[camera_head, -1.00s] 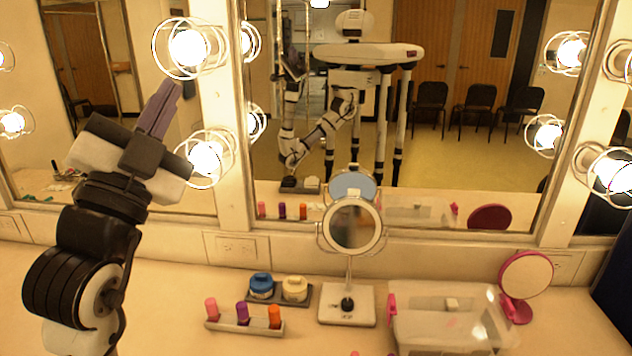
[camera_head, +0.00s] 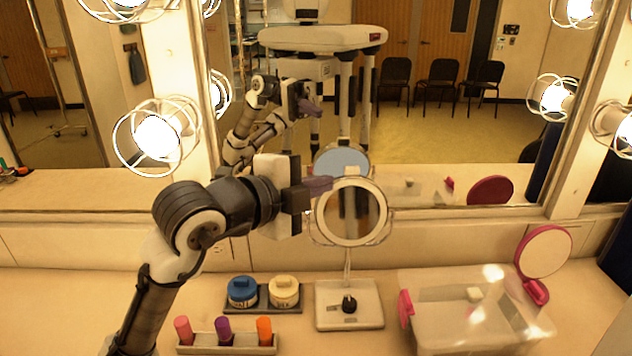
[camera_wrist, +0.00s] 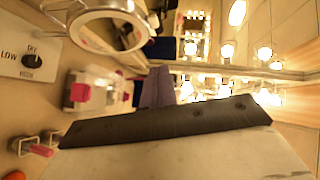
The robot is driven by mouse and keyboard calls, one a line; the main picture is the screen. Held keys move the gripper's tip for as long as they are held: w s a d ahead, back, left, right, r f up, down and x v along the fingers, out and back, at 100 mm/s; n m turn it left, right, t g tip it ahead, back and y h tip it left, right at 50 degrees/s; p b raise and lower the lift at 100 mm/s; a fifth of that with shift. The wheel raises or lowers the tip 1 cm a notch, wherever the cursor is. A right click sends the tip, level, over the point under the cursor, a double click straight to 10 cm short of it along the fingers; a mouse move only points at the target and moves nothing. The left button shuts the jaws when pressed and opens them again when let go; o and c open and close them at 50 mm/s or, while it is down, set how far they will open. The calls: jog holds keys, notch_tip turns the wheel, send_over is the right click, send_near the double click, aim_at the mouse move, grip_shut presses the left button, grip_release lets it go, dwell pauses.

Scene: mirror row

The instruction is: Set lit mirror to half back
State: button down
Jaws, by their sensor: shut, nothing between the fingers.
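The round mirror (camera_head: 352,215) with a pale ring rim stands upright on a thin stem in a fork. Its square base (camera_head: 330,316) carries a dark knob (camera_head: 348,303). In the wrist view the mirror (camera_wrist: 88,29) is at the upper left, and the base (camera_wrist: 14,42) shows LOW and OFF marks around its knob (camera_wrist: 32,61). My gripper (camera_head: 321,185) is shut and empty, with its purple fingers pointing right at the mirror's upper left rim. I cannot tell whether they touch it. The fingers (camera_wrist: 157,88) show in the wrist view, right of and below the mirror.
Two jars, blue (camera_head: 242,291) and cream (camera_head: 284,291), stand left of the base. A rack (camera_head: 212,343) holds colored tubes in front. A clear bin (camera_head: 465,312) and pink hand mirror (camera_head: 544,252) are at right. The wall mirror (camera_head: 440,130) and bulbs (camera_head: 157,138) stand behind.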

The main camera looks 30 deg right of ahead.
jog(key=p, duration=0.2)
send_near(354, 169)
jog(key=s+d, duration=0.3)
jog(key=d, duration=0.1)
jog(key=shift+w+d+f+p, duration=0.2)
jog(key=shift+w+d, duration=0.2)
jog(key=shift+w, duration=0.2)
jog(key=shift+w+d+f+p, duration=0.25)
jog(key=shift+w+d, duration=0.1)
jog(key=shift+w, duration=0.25)
jog(key=shift+w+d+f+p, duration=0.2)
jog(key=shift+w+d, duration=0.2)
jog(key=shift+w, duration=0.2)
jog(key=shift+w+d+f+y, duration=0.1)
jog(key=shift+w+d+y, duration=0.25)
jog(key=shift+w, duration=0.25)
jog(key=shift+s, duration=0.15)
